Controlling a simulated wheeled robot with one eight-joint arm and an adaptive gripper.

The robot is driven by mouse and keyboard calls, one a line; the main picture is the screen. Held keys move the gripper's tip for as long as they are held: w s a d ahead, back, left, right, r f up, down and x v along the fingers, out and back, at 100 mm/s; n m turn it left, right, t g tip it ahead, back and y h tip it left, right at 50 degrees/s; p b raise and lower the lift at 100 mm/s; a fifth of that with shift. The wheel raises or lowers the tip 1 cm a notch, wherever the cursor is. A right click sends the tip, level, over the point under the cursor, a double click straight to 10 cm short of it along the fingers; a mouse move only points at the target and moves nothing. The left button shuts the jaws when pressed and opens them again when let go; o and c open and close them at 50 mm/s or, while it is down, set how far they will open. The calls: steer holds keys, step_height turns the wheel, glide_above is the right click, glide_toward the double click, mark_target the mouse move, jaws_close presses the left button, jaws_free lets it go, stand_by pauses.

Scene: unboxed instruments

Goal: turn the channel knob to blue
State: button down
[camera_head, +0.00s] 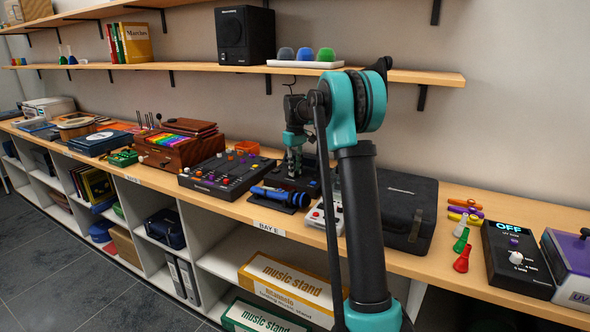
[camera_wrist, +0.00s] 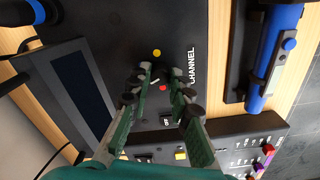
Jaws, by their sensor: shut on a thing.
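The black channel box (camera_wrist: 192,30) lies below my wrist, with the word CHANNEL printed beside its knob. The dark channel knob (camera_wrist: 160,73) sits between my fingers and is mostly hidden. A yellow dot (camera_wrist: 157,53) and a red dot (camera_wrist: 163,88) show on the panel near it. I see no blue dot; my fingers cover part of the panel. My gripper (camera_wrist: 168,77) is shut on the knob. In the head view my gripper (camera_head: 295,158) points down over the box, which is partly hidden behind it.
A blue handheld device (camera_head: 278,196) on a dark stand lies in front of the box. A mixer with colored knobs (camera_head: 222,172) stands to the left. A large black case (camera_head: 407,205) stands to the right. A shelf (camera_head: 430,77) runs above.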

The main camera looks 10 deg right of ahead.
steer(key=m, duration=0.5)
steer(key=shift+m, duration=0.3)
steer(key=m, duration=0.4)
steer(key=shift+m, duration=0.4)
steer(key=c, duration=1.4)
jaws_free()
steer(key=shift+o, duration=0.2)
steer(key=shift+r, duration=0.1)
step_height(320, 180, up, 12)
